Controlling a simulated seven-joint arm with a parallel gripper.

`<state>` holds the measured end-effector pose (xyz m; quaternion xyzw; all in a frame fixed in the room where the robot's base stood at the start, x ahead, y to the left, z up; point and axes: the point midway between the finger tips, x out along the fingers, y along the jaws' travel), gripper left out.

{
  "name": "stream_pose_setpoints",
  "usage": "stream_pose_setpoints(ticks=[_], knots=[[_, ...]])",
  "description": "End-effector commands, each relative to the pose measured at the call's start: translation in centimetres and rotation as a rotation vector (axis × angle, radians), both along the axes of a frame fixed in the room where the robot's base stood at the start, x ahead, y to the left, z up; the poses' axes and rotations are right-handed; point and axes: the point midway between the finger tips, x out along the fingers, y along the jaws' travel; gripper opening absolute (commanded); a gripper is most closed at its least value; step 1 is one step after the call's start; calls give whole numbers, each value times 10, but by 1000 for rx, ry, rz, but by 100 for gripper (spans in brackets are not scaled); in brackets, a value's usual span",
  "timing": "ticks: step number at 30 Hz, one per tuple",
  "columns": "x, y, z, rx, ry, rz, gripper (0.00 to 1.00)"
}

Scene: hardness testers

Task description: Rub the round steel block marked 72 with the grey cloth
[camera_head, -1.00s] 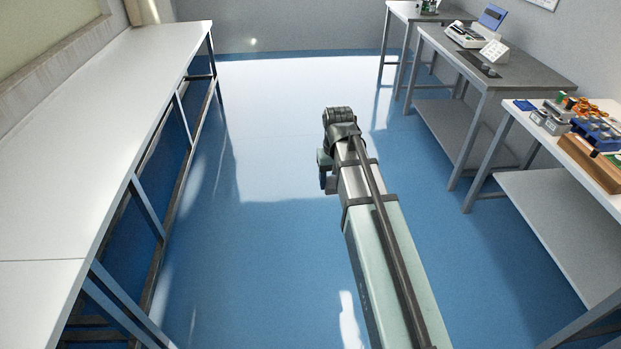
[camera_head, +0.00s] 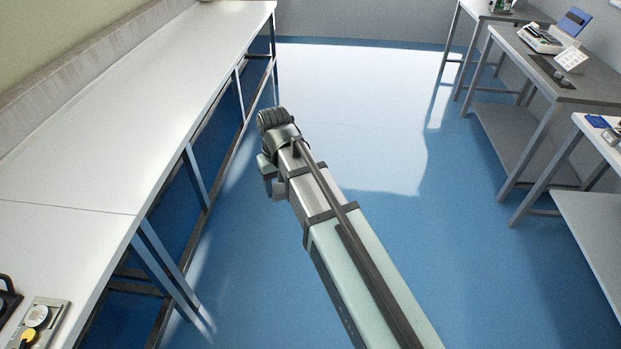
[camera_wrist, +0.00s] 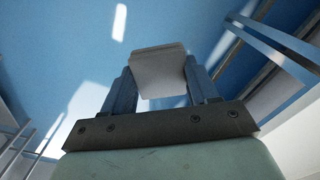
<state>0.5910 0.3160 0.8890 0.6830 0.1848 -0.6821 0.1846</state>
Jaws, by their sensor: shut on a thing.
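My gripper (camera_wrist: 160,88) shows in the wrist view. Its two dark fingers are shut on a pale grey, flat-faced piece, which looks like the folded grey cloth (camera_wrist: 160,72). The piece is held clear of everything, with blue floor behind it. In the head view my arm reaches over the open floor, and the gripper's fingers are not visible there. I cannot make out a round steel block marked 72 in any view.
A long white bench (camera_head: 90,140) runs along the left. A small panel with round parts (camera_head: 38,318) and a black-handled item (camera_head: 8,298) lie at its near end. A grey table (camera_head: 560,90) with instruments and a white table (camera_head: 595,125) stand right. Blue floor (camera_head: 400,230) between is clear.

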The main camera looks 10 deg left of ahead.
Motion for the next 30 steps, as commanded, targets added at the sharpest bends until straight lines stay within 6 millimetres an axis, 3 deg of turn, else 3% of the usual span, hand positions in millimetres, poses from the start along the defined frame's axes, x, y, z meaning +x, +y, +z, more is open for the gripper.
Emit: stream_pose_setpoints(ticks=[3, 17, 30], knots=[[-16, 35, 1, 0, 0, 61, 30], [-88, 154, 4, 1, -1, 276, 30], [-179, 261, 9, 1, -2, 482, 30]])
